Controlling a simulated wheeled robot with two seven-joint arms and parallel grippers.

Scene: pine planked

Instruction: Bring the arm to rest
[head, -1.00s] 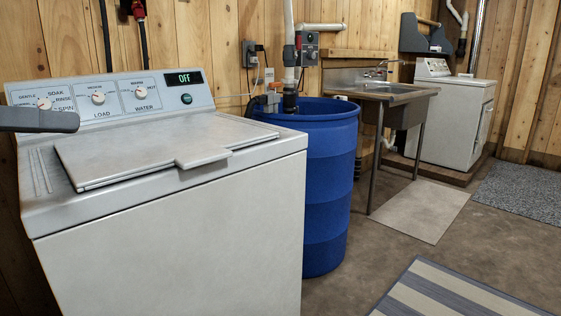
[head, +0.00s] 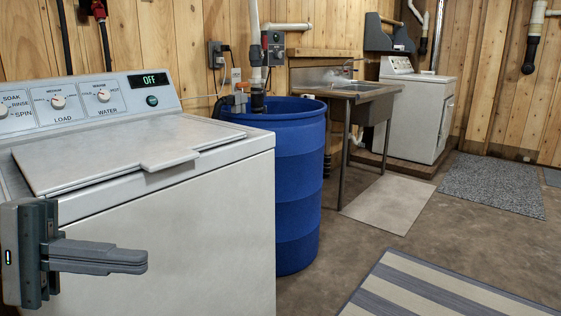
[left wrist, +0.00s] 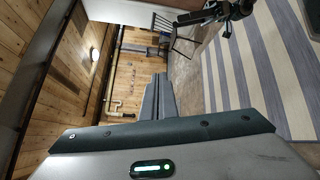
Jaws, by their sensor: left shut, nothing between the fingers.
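My left gripper (head: 98,257) is at the lower left of the head view, in front of the near washing machine (head: 190,230). Its two fingers are together with nothing between them, pointing right. The shut fingers also show in the left wrist view (left wrist: 158,98). The gripper overlaps the washer's front left part in the picture; I cannot tell the exact gap. My right gripper is not in the head view.
A blue barrel (head: 298,190) stands just right of the washer. Beyond it are a sink (head: 365,88) on legs and a second white machine (head: 415,118). A striped rug (head: 440,290), a pale mat (head: 390,203) and a grey mat (head: 495,185) lie on the otherwise open floor.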

